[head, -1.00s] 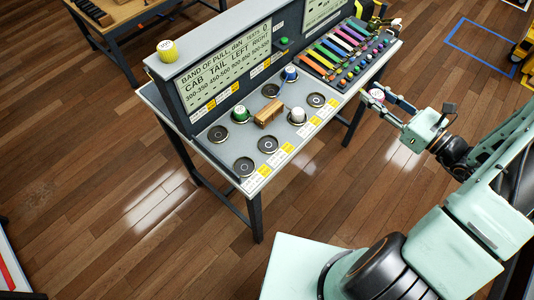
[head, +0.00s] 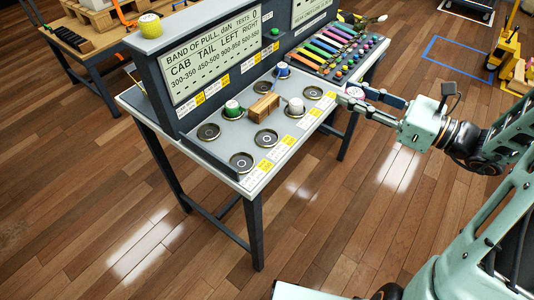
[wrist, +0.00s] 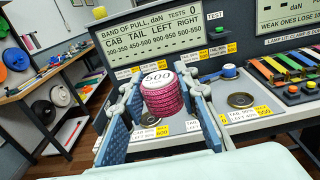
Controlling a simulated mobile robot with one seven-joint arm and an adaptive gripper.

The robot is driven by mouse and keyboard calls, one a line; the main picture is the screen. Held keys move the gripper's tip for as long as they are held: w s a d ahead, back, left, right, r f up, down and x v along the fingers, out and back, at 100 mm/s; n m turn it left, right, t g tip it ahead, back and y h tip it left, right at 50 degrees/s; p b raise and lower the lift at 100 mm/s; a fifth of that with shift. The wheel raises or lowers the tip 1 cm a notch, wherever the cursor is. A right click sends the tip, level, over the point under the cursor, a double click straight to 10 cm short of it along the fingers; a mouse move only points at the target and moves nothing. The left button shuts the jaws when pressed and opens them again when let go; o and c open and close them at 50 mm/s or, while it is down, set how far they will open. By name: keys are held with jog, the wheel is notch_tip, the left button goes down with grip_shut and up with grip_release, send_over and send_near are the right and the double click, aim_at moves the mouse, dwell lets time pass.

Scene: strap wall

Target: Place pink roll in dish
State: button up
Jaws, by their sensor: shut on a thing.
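The pink roll (wrist: 163,95), with a white top marked 500, is upright between the two fingers of my gripper (wrist: 160,110) in the wrist view. My gripper is shut on it. In the head view the pink roll (head: 354,90) shows in part between the fingertips of my gripper (head: 358,94), at the bench's right front edge. Several dark round dishes sit on the bench top, including an empty one (head: 312,93) near the gripper and others (head: 265,138) toward the front left. Which dish belongs to the pink roll cannot be told.
A green roll (head: 232,109), a white roll (head: 295,106) and a blue roll (head: 283,70) stand on the bench (head: 222,150). A brown block (head: 263,106) lies among them. A yellow roll (head: 150,25) tops the display panel. Colored straps (head: 335,50) lie at the back right.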

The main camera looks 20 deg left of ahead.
jog(key=s+a+f+n+g+b, duration=0.2)
jog(key=s+a+f+g+b, duration=0.1)
jog(key=s+a+b, duration=0.5)
jog(key=b, duration=0.6)
send_over(267, 139)
jog(key=shift+y, duration=0.3)
jog(key=f, duration=0.9)
jog(key=shift+s+d, duration=0.2)
jog(key=shift+d, duration=0.05)
jog(key=shift+w+a+f, duration=0.1)
jog(key=shift+a+f, duration=0.1)
jog(key=shift+f, duration=0.1)
jog(key=shift+a+f+b, duration=0.1)
jog(key=shift+f+b, duration=0.6)
jog(key=shift+f, duration=0.85)
jog(key=shift+f, duration=0.2)
jog(key=o, duration=1.1)
jog(key=shift+o, duration=0.2)
